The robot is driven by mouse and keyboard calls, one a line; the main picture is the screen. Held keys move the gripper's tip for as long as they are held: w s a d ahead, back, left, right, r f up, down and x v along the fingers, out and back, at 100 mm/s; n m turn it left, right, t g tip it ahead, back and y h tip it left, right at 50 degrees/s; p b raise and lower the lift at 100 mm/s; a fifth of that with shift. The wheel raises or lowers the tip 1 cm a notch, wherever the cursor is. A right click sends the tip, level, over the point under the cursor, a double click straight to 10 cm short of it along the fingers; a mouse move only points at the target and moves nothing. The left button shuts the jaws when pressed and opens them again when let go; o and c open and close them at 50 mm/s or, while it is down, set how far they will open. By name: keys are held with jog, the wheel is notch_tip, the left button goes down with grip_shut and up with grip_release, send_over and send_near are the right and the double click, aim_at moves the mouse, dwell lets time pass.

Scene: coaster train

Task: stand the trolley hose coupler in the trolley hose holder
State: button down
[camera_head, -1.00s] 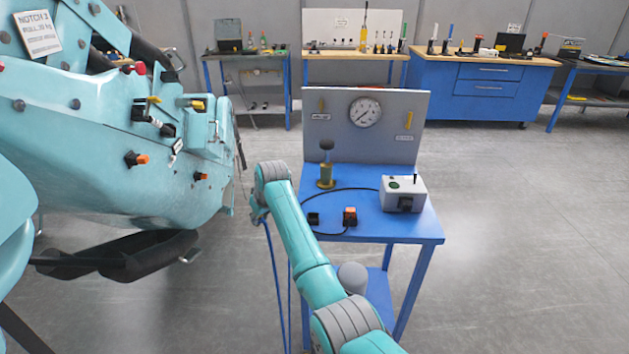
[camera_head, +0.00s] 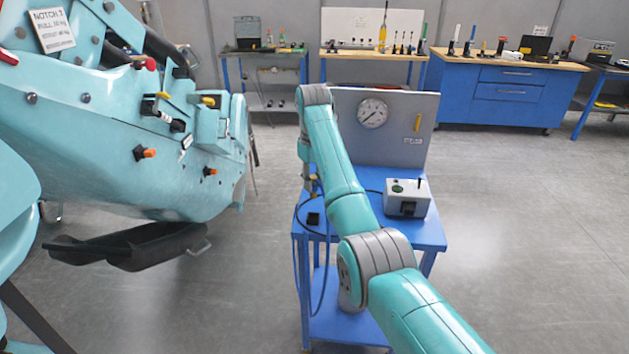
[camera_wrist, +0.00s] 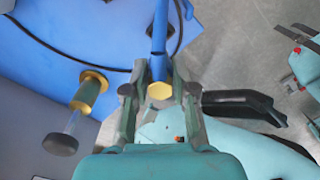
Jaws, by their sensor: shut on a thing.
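In the wrist view my gripper (camera_wrist: 159,92) is shut on the trolley hose coupler (camera_wrist: 159,90), a gold hexagonal end on a blue hose (camera_wrist: 159,40). In the head view my arm hides most of the gripper, near the left side of the blue trolley (camera_head: 430,235). The blue hose (camera_head: 296,260) hangs in a loop beside the trolley. A brass cylinder (camera_wrist: 90,90) with a clear stem and dark knob stands on the trolley, beside the gripper in the wrist view and apart from it. I cannot tell which trolley fitting is the hose holder.
The trolley carries a grey control box (camera_head: 407,197), a small black block (camera_head: 313,219) and an upright panel with a gauge (camera_head: 373,113). The large teal machine (camera_head: 130,150) stands to the left. Open floor lies to the right.

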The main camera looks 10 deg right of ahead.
aim_at(313, 196)
jog(key=shift+f, duration=2.75)
jog(key=shift+f, duration=1.6)
dwell(0.3)
jog(key=c, duration=0.9)
grip_release()
jog(key=shift+o, duration=0.2)
jog(key=shift+r, duration=3.8)
